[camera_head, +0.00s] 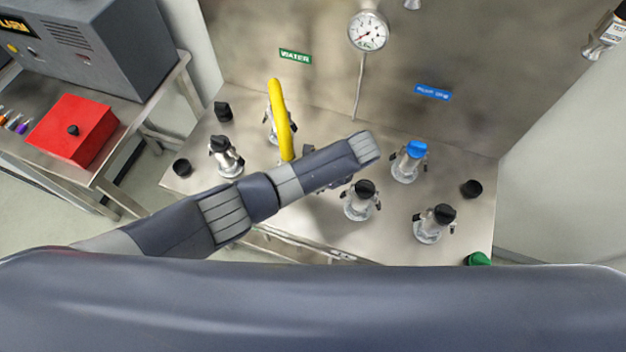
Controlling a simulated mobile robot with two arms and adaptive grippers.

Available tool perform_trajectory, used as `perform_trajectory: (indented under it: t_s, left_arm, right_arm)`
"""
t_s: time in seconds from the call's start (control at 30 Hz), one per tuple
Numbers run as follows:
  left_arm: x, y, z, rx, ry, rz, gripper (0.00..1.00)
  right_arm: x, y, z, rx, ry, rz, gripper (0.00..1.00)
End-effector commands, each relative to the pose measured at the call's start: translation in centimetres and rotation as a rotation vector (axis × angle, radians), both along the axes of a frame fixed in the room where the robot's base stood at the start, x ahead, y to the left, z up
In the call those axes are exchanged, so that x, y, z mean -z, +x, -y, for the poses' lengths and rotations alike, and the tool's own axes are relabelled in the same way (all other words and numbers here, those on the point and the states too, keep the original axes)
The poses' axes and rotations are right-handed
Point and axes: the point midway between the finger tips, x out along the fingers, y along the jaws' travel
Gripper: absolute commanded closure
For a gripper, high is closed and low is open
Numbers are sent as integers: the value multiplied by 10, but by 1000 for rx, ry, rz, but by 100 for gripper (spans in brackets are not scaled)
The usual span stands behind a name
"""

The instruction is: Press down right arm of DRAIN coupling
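Several metal couplings with small dark side arms stand on the steel bench. A black-capped one (361,201) is right of centre, close to my arm. Another black-capped one (434,224) stands nearer the front right, and a third (226,157) is at the left. A blue-capped coupling (409,162) stands behind them. No DRAIN label is readable, so I cannot tell which coupling it is. My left arm reaches in from the left over the bench middle, and its gripper is hidden. Parts of a fitting show from beneath that arm. My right gripper is not visible.
A yellow hose (281,118) rises from a coupling behind my arm. A gauge (368,31), a green WATER label (295,56) and a blue label (433,92) are on the back panel. A red box (72,131) sits on the left table. Loose black caps (471,188) lie about.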

Motion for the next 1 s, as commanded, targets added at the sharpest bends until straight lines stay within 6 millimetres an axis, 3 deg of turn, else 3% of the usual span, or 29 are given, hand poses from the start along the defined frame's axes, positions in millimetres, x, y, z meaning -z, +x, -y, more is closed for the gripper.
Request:
perform_trajectory:
  t_s: [0.3, 0.33, 0.4, 0.77, 1.0]
  left_arm:
    - [2, 1, -5, -3, 38, 10, 100]
    - [2, 1, -5, -3, 38, 10, 77]
    - [2, 1, -5, -3, 37, 10, 63]
    - [0, 1, -2, -2, 32, 11, 63]
    - [-30, -3, 14, 0, 28, 13, 63]
  right_arm:
    - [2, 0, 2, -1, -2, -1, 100]
    - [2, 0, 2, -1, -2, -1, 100]
    - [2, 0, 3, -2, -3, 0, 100]
    - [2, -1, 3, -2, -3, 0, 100]
    - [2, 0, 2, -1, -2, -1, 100]
